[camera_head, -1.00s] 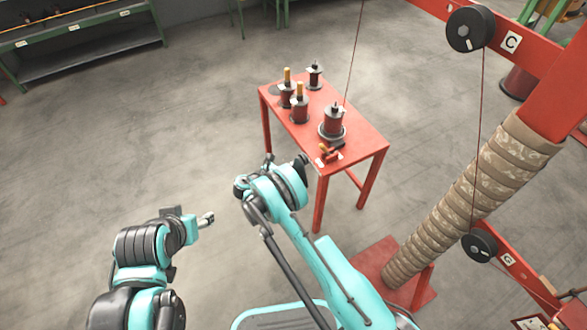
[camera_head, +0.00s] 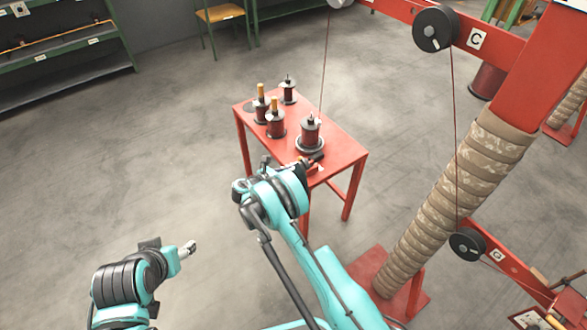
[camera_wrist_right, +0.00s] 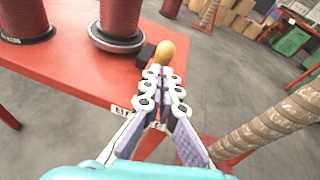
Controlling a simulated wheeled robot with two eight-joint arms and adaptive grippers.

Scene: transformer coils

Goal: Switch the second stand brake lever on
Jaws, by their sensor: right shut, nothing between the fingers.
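The red table (camera_head: 345,152) carries coils and stands. A brake lever with a yellowish knob (camera_wrist_right: 165,52) sticks up near the table's front edge, beside the stand (camera_wrist_right: 116,38) holding a dark red coil (camera_head: 310,131). My right gripper (camera_wrist_right: 166,74) is shut and empty, its fingertips right at the knob; I cannot tell whether they touch it. In the head view the right gripper (camera_head: 298,166) is at the table's near corner, partly hiding the lever area. My left gripper (camera_head: 188,249) hangs over the floor, away from the table; its fingers are too small to judge.
Several more coils, two with yellow tops (camera_head: 274,108), stand farther back on the table. A wrapped post (camera_head: 455,205) with red arms and black pulleys (camera_head: 435,30) rises right of the table. A thin wire runs down beside the coil. The floor left of the table is clear.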

